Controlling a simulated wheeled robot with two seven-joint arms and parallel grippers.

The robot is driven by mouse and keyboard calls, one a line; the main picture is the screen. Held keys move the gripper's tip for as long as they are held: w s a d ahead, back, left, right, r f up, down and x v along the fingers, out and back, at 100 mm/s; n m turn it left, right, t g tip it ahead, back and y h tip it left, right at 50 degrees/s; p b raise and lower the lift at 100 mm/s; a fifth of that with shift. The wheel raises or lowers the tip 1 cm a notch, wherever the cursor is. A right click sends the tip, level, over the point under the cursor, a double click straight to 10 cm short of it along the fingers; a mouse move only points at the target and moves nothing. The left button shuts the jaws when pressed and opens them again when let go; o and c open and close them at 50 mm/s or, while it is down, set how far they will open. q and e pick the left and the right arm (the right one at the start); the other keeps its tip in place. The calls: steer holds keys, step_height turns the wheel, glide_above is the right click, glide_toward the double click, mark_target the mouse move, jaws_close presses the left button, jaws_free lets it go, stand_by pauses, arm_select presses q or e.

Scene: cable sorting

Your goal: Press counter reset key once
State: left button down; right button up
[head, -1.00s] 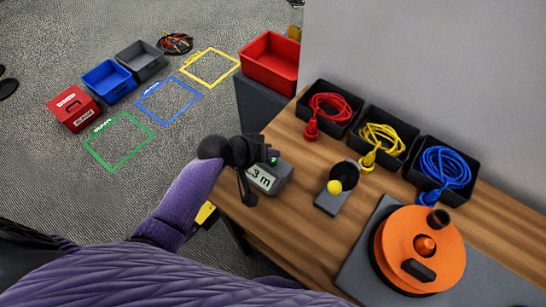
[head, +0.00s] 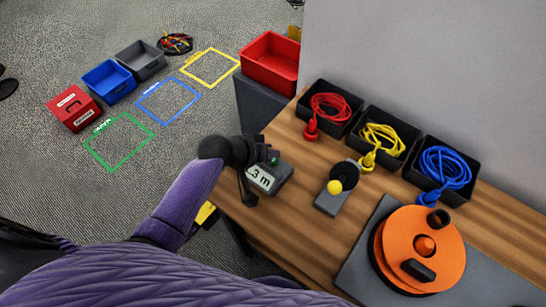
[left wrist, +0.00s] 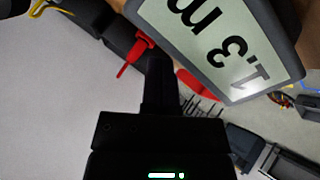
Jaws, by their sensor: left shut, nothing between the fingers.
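The counter (head: 283,180) is a dark grey box near the left end of the wooden table. Its pale display reads 1.3 m, upside down in the left wrist view (left wrist: 218,38); my gripper partly covers the box in the head view. My left gripper (head: 247,195) is shut and empty, right beside the counter's left side. In the left wrist view its dark fingers (left wrist: 160,70) point up the picture, close to the display housing. I cannot make out the reset key, or whether the fingers touch the counter. My right gripper is not in view.
Black bins with red (head: 330,107), yellow (head: 380,138) and blue (head: 445,168) cables line the table's back. A small device with a yellow ball (head: 335,187) and an orange reel (head: 425,245) stand to the right. Coloured floor outlines lie at left.

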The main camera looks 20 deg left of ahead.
arm_select(q)
steer(key=shift+f, duration=0.15)
steer(key=shift+f, duration=0.3)
steer(key=shift+f+b, duration=0.5)
steer(key=shift+b, duration=0.1)
stand_by(0.4)
steer(key=shift+r+p, duration=0.95)
steer(key=shift+p, duration=0.05)
step_height(320, 180, up, 5)
steer(key=p, duration=0.5)
steer(key=shift+r, duration=0.1)
stand_by(0.4)
